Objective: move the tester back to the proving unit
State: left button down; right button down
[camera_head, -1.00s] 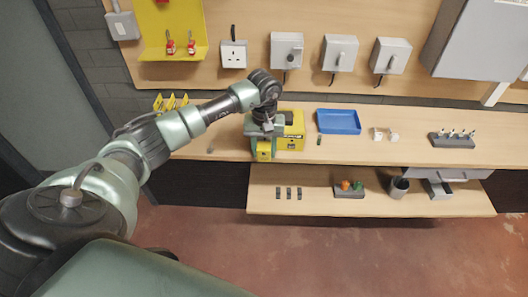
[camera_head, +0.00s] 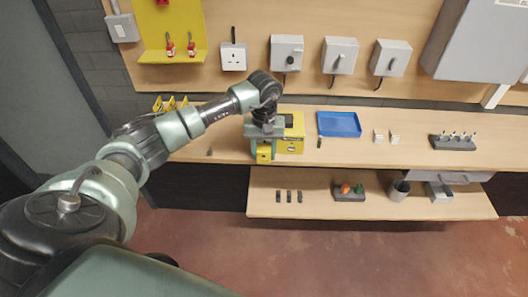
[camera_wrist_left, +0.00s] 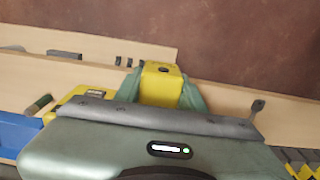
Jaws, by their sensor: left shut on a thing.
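My left gripper (camera_head: 264,144) is shut on the yellow tester (camera_head: 264,154) at the front left of the bench. In the left wrist view the tester (camera_wrist_left: 162,84) sits between the two green fingers, with its end towards the bench's front edge. The proving unit (camera_head: 292,143), a yellow box with a dark patch on top, stands just right of the gripper. Part of it also shows in the left wrist view (camera_wrist_left: 82,96), beside the gripper body. I cannot tell whether the tester touches the unit or the bench. My right gripper is not in view.
A blue tray (camera_head: 339,124) lies right of the proving unit, with a small dark green item (camera_head: 320,142) in front. White blocks (camera_head: 386,137) and a grey rack (camera_head: 453,142) stand further right. A lower shelf (camera_head: 420,208) holds small parts and a cup. Grey switch boxes hang on the wall.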

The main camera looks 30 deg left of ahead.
pick_arm(q)
jog(key=shift+w, duration=0.1)
jog(key=shift+w+a+b, duration=0.1)
jog(key=shift+b, duration=0.35)
dwell(0.6)
jog(key=shift+w+a+b, duration=0.1)
jog(key=shift+w+b, duration=0.05)
jog(key=shift+b, duration=0.25)
jog(key=shift+w+a+b, duration=0.15)
jog(key=shift+w+b, duration=0.1)
jog(key=shift+b, duration=0.1)
dwell(0.4)
jog(key=c, duration=1)
grip_release()
jog(key=shift+o, duration=0.2)
jog(key=shift+s, duration=0.1)
